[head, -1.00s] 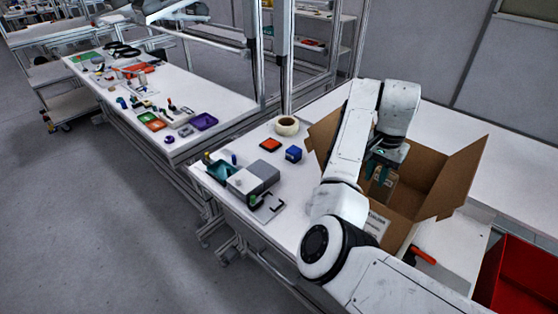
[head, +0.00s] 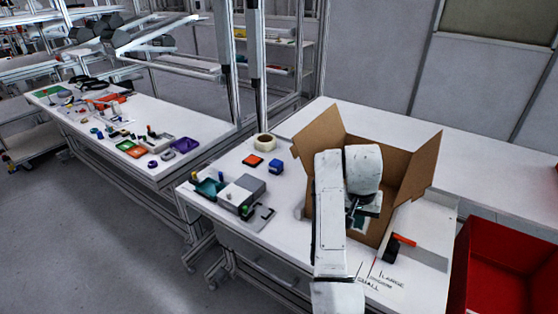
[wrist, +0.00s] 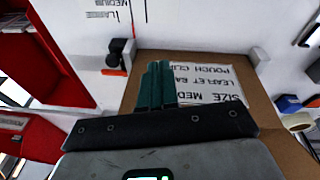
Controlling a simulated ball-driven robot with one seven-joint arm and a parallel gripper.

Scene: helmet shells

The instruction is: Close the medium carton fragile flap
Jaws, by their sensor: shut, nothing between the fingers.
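The open brown cardboard carton (head: 392,193) stands on the white table. One flap (head: 320,134) stands up at its back left and another (head: 424,168) leans outward at its right. My gripper (head: 358,222) is at the near side of the carton, partly hidden behind my arm. In the wrist view its teal fingers (wrist: 156,84) are shut and empty, over a cardboard face (wrist: 190,60) with a white printed label (wrist: 208,84). The label reads upside down, with "POUCH", "LEAFLET" and "SIZE". I cannot tell whether the fingers touch the cardboard. My arm hides the carton's near left side.
An orange-and-black tool (head: 398,245) lies right of the carton, near table markings for sizes. A red bin (head: 510,265) is at the right.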

